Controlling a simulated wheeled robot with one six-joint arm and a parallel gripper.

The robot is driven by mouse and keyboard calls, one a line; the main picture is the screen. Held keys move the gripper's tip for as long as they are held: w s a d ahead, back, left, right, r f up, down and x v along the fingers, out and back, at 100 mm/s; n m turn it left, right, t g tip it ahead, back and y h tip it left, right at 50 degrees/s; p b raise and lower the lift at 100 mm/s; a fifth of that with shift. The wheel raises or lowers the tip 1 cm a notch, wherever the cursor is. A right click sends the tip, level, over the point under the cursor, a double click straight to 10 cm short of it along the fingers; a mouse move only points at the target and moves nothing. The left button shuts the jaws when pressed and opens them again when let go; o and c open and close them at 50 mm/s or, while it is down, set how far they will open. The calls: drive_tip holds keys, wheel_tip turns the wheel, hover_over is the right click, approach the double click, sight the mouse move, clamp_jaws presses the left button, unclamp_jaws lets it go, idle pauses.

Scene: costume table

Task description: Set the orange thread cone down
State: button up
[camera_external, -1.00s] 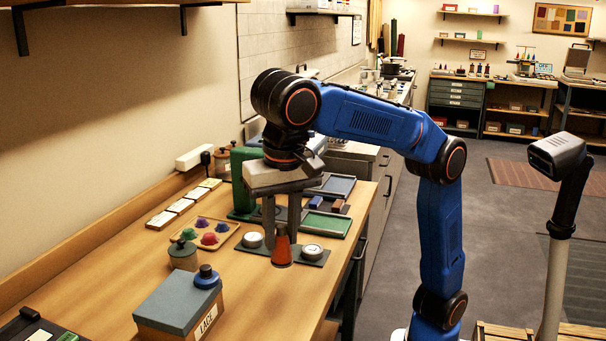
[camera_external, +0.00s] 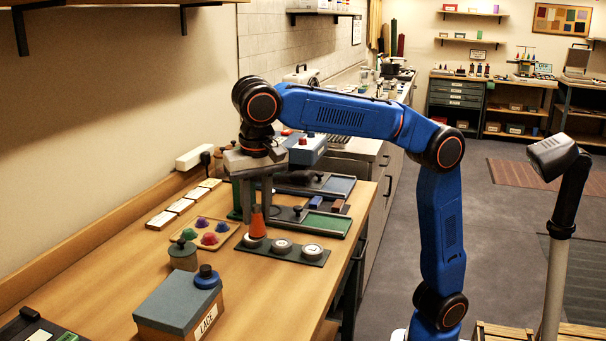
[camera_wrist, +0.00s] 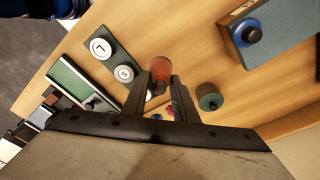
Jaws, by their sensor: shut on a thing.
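My gripper (camera_external: 257,214) is shut on the orange thread cone (camera_external: 257,226), its fingers pointing down on either side. The middle disc (camera_external: 282,246) and right disc (camera_external: 312,251) are bare.
A lidded jar (camera_external: 183,257) and a tray of coloured domes (camera_external: 228,242) stand left of the board. A green-lined tray (camera_external: 326,224) lies behind it. A box labelled LACE (camera_external: 178,302) stands in front. The bench (camera_external: 265,300) right of that box is clear.

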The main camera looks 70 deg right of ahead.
drive_tip(key=shift+w+d+f, duration=0.25)
drive_tip(key=shift+d, duration=0.2)
drive_tip(key=shift+w+d+f, duration=0.2)
drive_tip(key=shift+d+f, duration=0.05)
drive_tip(key=shift+d, duration=0.2)
drive_tip(key=shift+f, duration=5)
drive_tip(key=shift+f, duration=0.1)
drive_tip(key=o, duration=1.1)
drive_tip(key=shift+c, duration=0.2)
drive_tip(key=r, duration=0.8)
drive_tip(key=s+a+r, duration=0.1)
drive_tip(key=r, duration=0.3)
drive_tip(key=shift+r, duration=0.1)
drive_tip(key=shift+d, duration=0.1)
